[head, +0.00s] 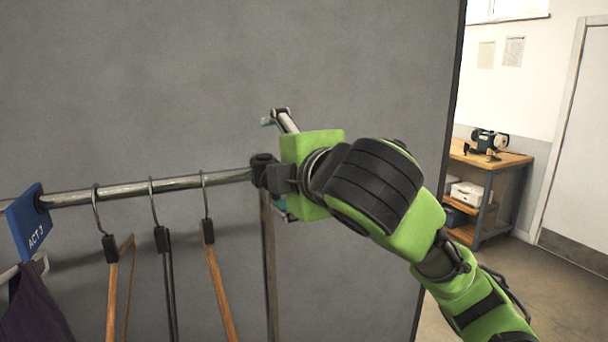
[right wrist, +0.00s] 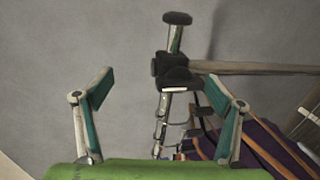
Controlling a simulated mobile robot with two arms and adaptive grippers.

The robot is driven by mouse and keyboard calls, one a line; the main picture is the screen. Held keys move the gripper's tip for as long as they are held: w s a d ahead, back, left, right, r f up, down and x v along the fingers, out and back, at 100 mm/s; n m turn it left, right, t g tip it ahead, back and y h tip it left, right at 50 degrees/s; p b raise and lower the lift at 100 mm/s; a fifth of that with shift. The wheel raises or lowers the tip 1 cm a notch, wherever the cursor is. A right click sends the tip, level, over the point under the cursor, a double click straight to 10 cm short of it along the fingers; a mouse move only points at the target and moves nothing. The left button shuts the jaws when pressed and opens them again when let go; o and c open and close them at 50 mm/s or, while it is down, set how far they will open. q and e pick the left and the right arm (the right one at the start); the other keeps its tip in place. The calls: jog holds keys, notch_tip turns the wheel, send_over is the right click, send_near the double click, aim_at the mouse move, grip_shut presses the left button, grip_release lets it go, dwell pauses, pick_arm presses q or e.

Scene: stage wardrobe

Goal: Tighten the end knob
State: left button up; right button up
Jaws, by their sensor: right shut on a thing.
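The chrome rail (head: 150,187) runs in from the left to a black joint (head: 262,166) on top of a grey upright (head: 268,260). In the right wrist view the joint (right wrist: 176,72) has a short chrome stem capped by a black end knob (right wrist: 177,18). My right gripper (head: 278,165) is at the rail's end, its fingers reaching above and below it. I take it as shut on the end knob. In the right wrist view its teal-padded fingers (right wrist: 162,98) stand apart, and contact cannot be made out. My left gripper is out of view.
Several hangers (head: 208,230) hang from the rail, with a blue sign (head: 28,222) and purple cloth (head: 35,305) at far left. A grey panel (head: 180,80) stands close behind. A workbench (head: 500,158) stands farther off at right, with open floor before it.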

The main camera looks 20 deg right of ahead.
jog(key=shift+s+r+t, duration=0.3)
jog(key=shift+s+r, duration=0.8)
jog(key=shift+s, duration=0.15)
jog(key=shift+c, duration=1)
pick_arm(q)
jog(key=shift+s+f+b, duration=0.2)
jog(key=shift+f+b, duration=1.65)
jog(key=shift+b, duration=0.1)
pick_arm(e)
jog(key=s, duration=1.3)
jog(key=shift+s, duration=0.4)
